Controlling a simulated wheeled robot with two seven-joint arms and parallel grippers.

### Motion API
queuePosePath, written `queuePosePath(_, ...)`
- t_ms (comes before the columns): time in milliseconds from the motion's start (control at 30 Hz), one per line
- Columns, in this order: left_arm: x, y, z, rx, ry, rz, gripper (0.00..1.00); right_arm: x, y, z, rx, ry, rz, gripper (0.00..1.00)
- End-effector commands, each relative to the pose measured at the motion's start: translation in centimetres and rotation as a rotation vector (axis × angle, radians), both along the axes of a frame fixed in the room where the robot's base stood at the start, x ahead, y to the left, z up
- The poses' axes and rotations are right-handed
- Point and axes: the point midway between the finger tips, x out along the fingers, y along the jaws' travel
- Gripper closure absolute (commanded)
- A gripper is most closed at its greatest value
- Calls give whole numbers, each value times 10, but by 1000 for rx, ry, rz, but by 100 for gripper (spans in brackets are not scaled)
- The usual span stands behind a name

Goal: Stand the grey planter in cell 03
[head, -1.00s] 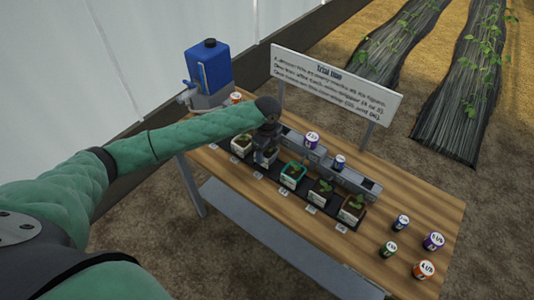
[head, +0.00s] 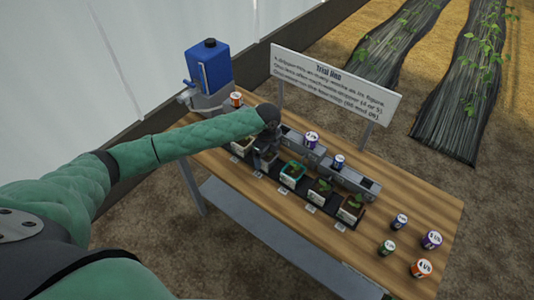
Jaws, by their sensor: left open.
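A dark tray (head: 333,212) on the wooden bench holds a row of small planters with seedlings. My left gripper (head: 262,164) is open, pointing down over the second planter from the left. That planter is mostly hidden by the gripper, so I cannot tell whether it is the grey one or whether the fingers touch it. A pale planter (head: 238,148) at the left end is partly covered by my arm. A teal-rimmed planter (head: 291,176) stands right of the gripper, then two brown-topped planters (head: 319,192) (head: 350,208). The cell labels are too small to read. My right gripper is out of view.
A grey rail (head: 340,178) with cups on it runs behind the tray. A blue jug (head: 208,66) stands at the back left, and a sign board (head: 335,85) stands behind the bench. Several labelled cups, such as the orange one (head: 421,267), stand at the right end.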

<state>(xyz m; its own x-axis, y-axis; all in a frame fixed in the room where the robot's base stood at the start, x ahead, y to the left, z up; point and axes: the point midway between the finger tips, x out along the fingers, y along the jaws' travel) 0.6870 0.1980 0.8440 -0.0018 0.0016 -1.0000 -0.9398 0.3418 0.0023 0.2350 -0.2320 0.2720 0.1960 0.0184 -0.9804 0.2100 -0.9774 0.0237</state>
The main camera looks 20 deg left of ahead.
Motion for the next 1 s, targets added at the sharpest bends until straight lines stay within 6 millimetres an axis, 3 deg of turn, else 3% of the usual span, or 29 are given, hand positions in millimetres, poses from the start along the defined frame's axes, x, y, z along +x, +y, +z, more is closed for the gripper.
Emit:
queuePosePath(167, 1, 0, 8, -1, -2, -1, 12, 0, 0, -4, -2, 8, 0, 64)
queuePosePath(600, 1, 0, 74, 0, -3, 0, 12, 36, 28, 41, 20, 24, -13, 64)
queuePosePath(800, 1, 0, 103, -1, -2, 0, 12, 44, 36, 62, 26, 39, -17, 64)
queuePosePath(1000, 1, 0, 119, 0, -1, 0, 12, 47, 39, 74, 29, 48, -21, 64)
